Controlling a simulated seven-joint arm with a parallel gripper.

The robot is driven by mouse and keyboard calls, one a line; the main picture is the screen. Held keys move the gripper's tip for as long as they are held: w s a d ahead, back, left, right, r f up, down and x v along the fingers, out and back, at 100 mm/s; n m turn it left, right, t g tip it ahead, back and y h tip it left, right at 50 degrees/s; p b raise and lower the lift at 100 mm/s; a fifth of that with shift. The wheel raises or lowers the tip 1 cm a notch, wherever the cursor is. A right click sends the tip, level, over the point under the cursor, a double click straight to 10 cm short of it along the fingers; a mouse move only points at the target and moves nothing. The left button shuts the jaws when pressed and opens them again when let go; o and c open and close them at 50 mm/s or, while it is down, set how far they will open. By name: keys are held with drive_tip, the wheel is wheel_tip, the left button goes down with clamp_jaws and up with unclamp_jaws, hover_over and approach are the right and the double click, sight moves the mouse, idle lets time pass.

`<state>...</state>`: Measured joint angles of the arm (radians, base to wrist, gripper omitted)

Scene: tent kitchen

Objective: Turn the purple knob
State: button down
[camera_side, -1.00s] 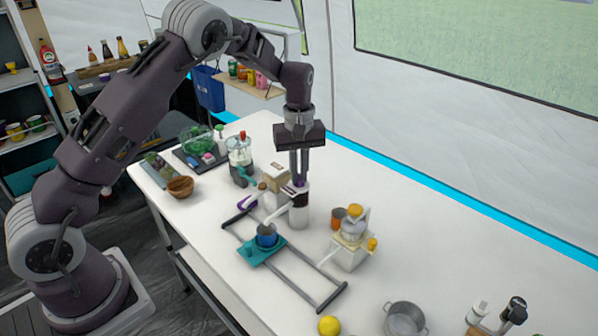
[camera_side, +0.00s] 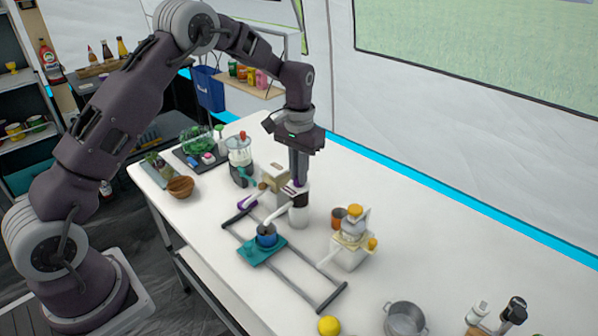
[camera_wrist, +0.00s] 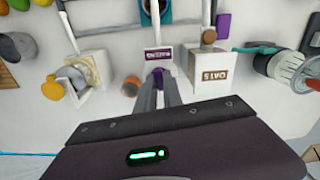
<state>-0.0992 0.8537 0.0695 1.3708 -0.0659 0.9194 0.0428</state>
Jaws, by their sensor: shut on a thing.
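The purple knob (camera_side: 297,183) sits on top of a white dispenser (camera_side: 299,213) with a dark label band and a white spout. My gripper (camera_side: 298,179) points down from above, its two fingers closed around the knob. In the wrist view the purple knob (camera_wrist: 160,71) shows between the fingertips (camera_wrist: 160,78), and the labelled face (camera_wrist: 158,53) of the dispenser is just beyond. The fingers hide part of the knob. A blue cup (camera_side: 266,240) stands on a teal carriage (camera_side: 258,255) at the spout side.
A cream "OATS" dispenser (camera_wrist: 207,75) stands close beside. A yellow-topped white dispenser (camera_side: 350,250) and a brown-orange cup (camera_side: 337,219) stand to the right. Dark rails (camera_side: 312,288) run along the table. A metal pot (camera_side: 405,319) and lemon (camera_side: 329,326) are in front.

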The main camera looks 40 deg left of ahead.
drive_tip(key=shift+m, duration=0.6)
drive_tip(key=c, duration=1.5)
unclamp_jaws()
wheel_tip(320, 180, up, 7)
drive_tip(key=shift+r, duration=0.1)
